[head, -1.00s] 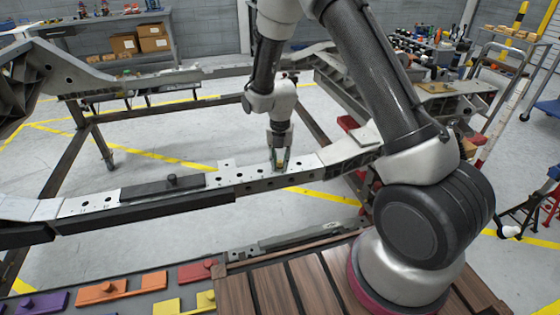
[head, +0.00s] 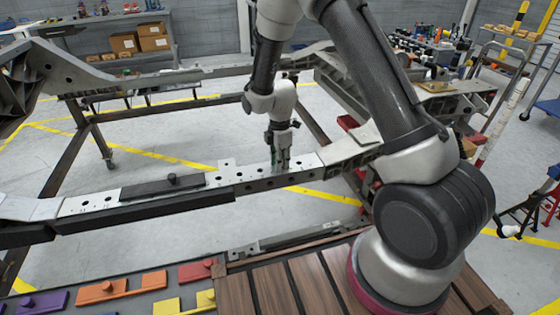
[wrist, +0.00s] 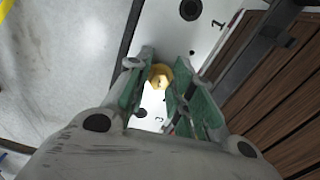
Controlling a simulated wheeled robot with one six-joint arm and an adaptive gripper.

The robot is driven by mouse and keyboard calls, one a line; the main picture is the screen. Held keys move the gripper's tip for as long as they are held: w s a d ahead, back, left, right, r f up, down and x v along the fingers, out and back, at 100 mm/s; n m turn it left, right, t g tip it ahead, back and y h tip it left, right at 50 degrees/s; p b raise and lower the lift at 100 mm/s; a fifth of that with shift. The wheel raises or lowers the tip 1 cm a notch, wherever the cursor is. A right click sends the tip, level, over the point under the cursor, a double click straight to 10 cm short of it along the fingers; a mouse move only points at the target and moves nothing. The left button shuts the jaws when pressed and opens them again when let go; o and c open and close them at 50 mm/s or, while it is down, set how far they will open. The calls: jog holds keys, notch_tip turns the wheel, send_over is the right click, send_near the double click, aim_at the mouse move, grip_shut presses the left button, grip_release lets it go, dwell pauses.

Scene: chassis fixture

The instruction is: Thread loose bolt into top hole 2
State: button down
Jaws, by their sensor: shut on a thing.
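My gripper (head: 281,166) points down at the light top plate (head: 312,160) of the chassis rail. In the wrist view its green-padded fingers (wrist: 165,68) are shut on the gold bolt (wrist: 160,76), seen from its head end. The bolt stands over the plate between the hole marked 1 (wrist: 190,9) and the hole marked 3 (wrist: 140,112). Hole 2 is hidden beneath the bolt and fingers. I cannot tell whether the bolt's shank is in the hole. In the head view the bolt is too small to make out.
A dark bar with a knob (head: 172,184) lies on the rail to the left. Coloured pieces (head: 106,288) lie on a bench in front, beside a wooden deck (head: 248,290). A far rail and grey floor lie beyond; the floor between the rails is clear.

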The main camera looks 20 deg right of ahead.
jog(key=shift+s+f+m, duration=0.25)
jog(key=shift+m, duration=0.85)
jog(key=m, duration=1)
jog(key=shift+f+m, duration=0.1)
jog(key=shift+m, duration=0.3)
jog(key=m, duration=0.4)
jog(key=shift+s, duration=0.1)
jog(key=c, duration=1.2)
grip_release()
jog(key=shift+f, duration=0.1)
jog(key=shift+a+f, duration=0.1)
